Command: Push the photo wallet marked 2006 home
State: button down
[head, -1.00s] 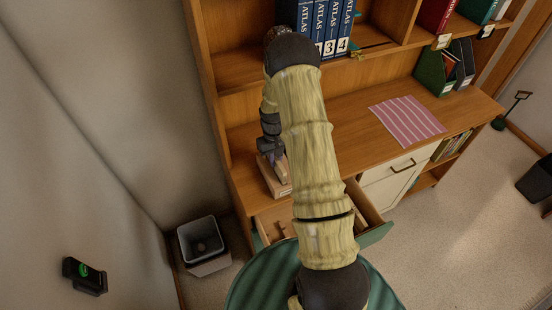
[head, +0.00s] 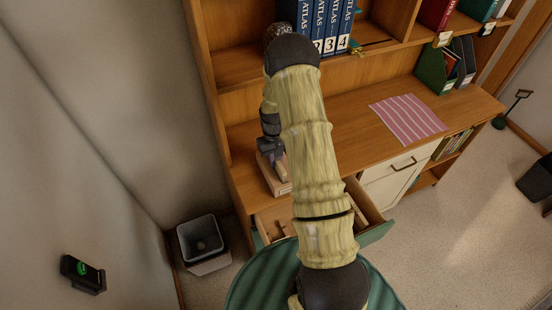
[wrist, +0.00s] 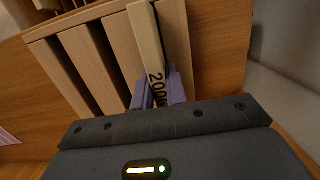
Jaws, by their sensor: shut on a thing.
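The photo wallet (wrist: 147,42) marked 2006 is a narrow cream strip with dark digits on its near end. It lies in a slot of a pale wooden rack (wrist: 86,62) with several parallel bars. My gripper (wrist: 159,90) has purple fingers on either side of the wallet's marked end and is shut on it. In the head view the rack (head: 270,178) stands at the left end of the desk, with my gripper (head: 274,157) over it. How deep the wallet sits in the slot cannot be told. My arm hides part of the desk.
An open drawer (head: 372,218) juts out below the desk. A striped pink mat (head: 407,119) lies on the desk to the right. A waste bin (head: 203,243) stands on the floor at left.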

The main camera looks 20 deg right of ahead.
jog(key=shift+f, duration=0.2)
jog(key=c, duration=1.3)
grip_release()
jog(key=r+b, duration=0.1)
jog(key=r, duration=0.4)
jog(key=w+r+b, duration=0.1)
jog(key=r, duration=0.5)
jog(key=w+r+b, duration=0.1)
jog(key=r, duration=0.5)
jog(key=shift+r, duration=0.15)
